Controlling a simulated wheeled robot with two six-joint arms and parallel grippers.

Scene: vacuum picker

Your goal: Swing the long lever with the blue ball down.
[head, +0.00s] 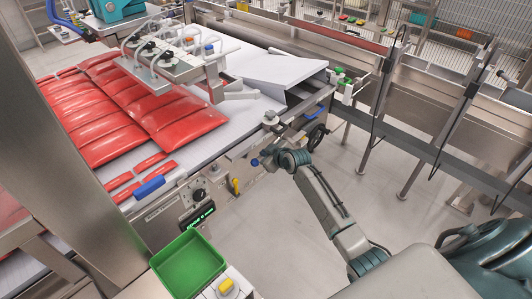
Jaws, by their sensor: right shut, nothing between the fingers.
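The blue ball (255,162) of the lever shows at the front side of the conveyor machine, right at the tip of my right gripper (266,155). The lever's rod is mostly hidden by the gripper or too small to make out, so I cannot tell its angle well. My right arm reaches in from the lower right. Its gripper is shut and holds nothing; it is beside the ball or touching it, I cannot tell which. My left gripper is not in view.
Red sealed packs (105,110) lie on the white belt under a picker head (165,62). A black handwheel (317,137), a blue handle (148,187) and a yellow handle (236,186) are on the machine's side. A green tray (188,264) stands in front.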

